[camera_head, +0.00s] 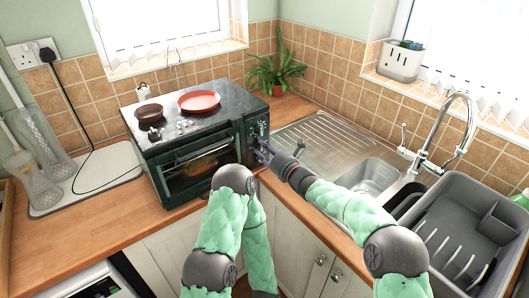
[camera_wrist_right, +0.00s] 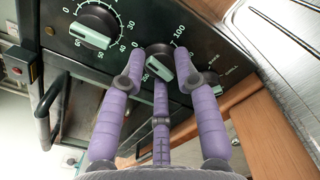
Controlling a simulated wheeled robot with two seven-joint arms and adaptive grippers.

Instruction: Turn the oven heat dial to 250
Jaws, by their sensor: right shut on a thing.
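The dark green oven (camera_head: 202,150) stands on the counter, its dial panel at its right front. In the right wrist view the heat dial (camera_wrist_right: 158,68), with a pale green grip bar, is the middle of three dials. The marks 0 and 100 show near it; another is partly hidden, and I cannot tell which value the dial points to. My right gripper (camera_head: 264,150) is at the panel. In the wrist view its purple fingers (camera_wrist_right: 158,60) are closed around the heat dial. My left arm shows, but its gripper does not.
A minute-marked dial (camera_wrist_right: 95,28) and a smaller dial (camera_wrist_right: 200,82) sit close to either side of the fingers. A sink (camera_head: 370,177) and a grey rack (camera_head: 455,235) are to the right.

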